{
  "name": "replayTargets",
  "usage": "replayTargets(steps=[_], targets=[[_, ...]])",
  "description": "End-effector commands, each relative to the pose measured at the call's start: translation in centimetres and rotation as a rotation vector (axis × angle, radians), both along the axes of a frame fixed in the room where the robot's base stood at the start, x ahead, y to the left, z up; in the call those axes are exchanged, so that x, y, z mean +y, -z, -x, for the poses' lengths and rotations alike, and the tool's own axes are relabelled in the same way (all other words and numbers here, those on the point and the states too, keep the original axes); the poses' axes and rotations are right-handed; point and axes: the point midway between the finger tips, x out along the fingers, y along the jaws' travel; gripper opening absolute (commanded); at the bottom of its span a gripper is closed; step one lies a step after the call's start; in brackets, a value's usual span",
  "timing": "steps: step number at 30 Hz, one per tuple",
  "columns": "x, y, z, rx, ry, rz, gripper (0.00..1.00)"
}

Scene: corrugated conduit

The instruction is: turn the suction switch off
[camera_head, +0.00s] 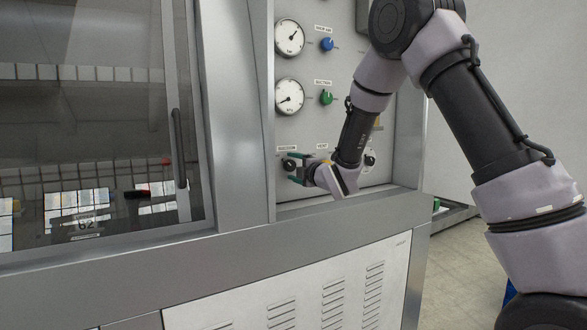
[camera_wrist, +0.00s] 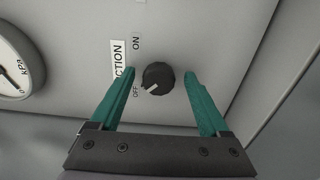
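The suction switch is a black round knob (camera_head: 289,165) low on the left of the grey panel, under a label. In the wrist view the knob (camera_wrist: 158,76) sits between the fingers, with "ON" above it and "OFF" at its lower left. Its white mark points to the lower left, toward "OFF". My gripper (camera_head: 293,168) has green fingers and stands at the knob. In the wrist view my gripper (camera_wrist: 162,82) is open, one finger on each side, with gaps to the knob. Part of the label is hidden by the left finger.
Above are two gauges (camera_head: 289,97), a green knob (camera_head: 326,97) and a blue knob (camera_head: 327,44). Another black knob (camera_head: 370,160) is to the right, partly behind my arm. A steel ledge (camera_head: 350,203) runs below, and a glass door with handle (camera_head: 179,148) is left.

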Motion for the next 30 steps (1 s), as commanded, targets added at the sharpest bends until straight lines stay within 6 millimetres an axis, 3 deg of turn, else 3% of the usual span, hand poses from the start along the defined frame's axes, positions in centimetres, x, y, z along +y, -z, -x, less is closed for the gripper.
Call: replayTargets(steps=[8,21,30], targets=[[-0.4,-0.1,0.6,0.000,0.000,-0.001,0.79],[-4.9,-0.1,7.3,0.000,0.001,-0.001,0.79],[-6.1,0.0,9.0,-0.001,0.000,-0.001,0.79]])
